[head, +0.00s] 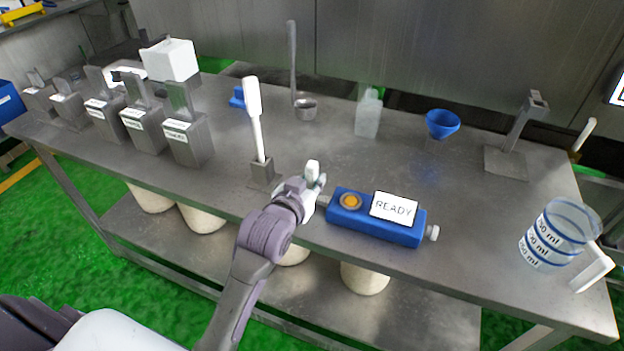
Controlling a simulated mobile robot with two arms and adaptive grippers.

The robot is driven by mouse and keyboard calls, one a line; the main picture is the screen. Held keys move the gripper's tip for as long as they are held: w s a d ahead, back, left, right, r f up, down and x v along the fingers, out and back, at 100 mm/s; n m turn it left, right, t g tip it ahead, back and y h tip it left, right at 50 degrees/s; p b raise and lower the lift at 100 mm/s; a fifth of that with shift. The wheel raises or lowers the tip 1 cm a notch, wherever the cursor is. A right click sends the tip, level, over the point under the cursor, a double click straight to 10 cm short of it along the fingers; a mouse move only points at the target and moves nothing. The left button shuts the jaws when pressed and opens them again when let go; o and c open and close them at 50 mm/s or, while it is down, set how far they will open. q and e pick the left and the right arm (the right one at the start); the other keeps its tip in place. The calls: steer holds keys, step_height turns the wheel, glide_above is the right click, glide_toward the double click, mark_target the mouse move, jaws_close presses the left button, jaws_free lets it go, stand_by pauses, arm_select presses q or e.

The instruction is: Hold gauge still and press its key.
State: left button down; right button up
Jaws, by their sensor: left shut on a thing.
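The gauge (378,231) is a blue box lying near the front edge of the steel table. Its screen (394,207) reads READY. A round orange key (350,201) sits on its top at the left, and a pale knob (433,232) sticks out of its right end. My left gripper (318,186) is at the gauge's left end and is shut on it. My own wrist hides part of the contact. Nothing covers the key. My right gripper is not in view.
A white-handled tool (255,115) stands in a small block just left of my left gripper. Behind are a ladle (305,108), a bottle (368,115) and a blue funnel (442,123). A measuring jug (552,236) stands at right. Several labelled metal boxes (187,139) line the left.

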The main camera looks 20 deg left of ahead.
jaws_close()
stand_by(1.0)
